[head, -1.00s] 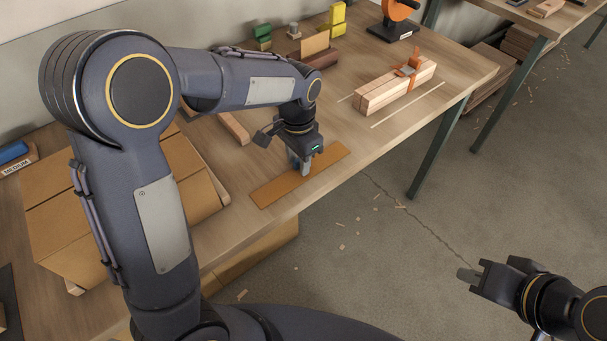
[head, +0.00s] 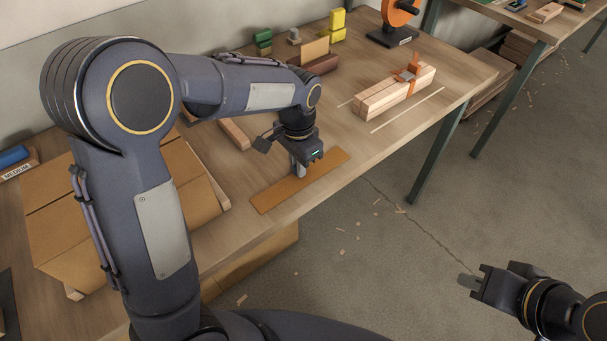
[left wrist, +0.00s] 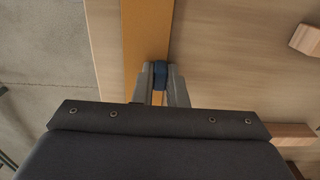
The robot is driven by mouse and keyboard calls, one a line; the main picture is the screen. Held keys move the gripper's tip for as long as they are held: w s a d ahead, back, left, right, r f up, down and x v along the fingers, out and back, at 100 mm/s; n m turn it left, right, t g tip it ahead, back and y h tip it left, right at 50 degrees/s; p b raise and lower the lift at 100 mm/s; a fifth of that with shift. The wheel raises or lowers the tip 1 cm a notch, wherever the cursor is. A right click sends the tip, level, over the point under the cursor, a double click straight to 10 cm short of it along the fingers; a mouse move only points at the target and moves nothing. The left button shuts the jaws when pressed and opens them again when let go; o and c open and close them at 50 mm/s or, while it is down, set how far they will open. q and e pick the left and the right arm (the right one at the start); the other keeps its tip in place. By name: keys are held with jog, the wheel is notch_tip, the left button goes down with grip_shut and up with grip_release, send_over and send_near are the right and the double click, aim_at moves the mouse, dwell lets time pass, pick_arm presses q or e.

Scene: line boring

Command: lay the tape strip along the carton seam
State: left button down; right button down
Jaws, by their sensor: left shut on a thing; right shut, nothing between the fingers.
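The tape strip (head: 270,196) is a long flat brown band on the wooden table, near its front edge and right of the carton. It also shows in the left wrist view (left wrist: 146,30). The carton (head: 60,222) is a closed brown box at the left, partly hidden behind my left arm. My left gripper (head: 299,173) points down at the middle of the strip. In the left wrist view its fingers are shut on a small dark blue piece (left wrist: 160,72) over the strip, apparently the strip's grip. My right gripper (head: 466,281) is shut and empty over the floor.
A clamped bundle of wooden bars (head: 385,98) lies farther right on the table. The tabletop right of the strip is mostly clear.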

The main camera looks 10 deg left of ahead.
pick_arm(q)
jog(key=shift+r+p, duration=0.85)
jog(key=shift+r, duration=0.1)
jog(key=shift+r+p, duration=1.8)
jog(key=shift+r, duration=0.25)
jog(key=shift+f, duration=0.1)
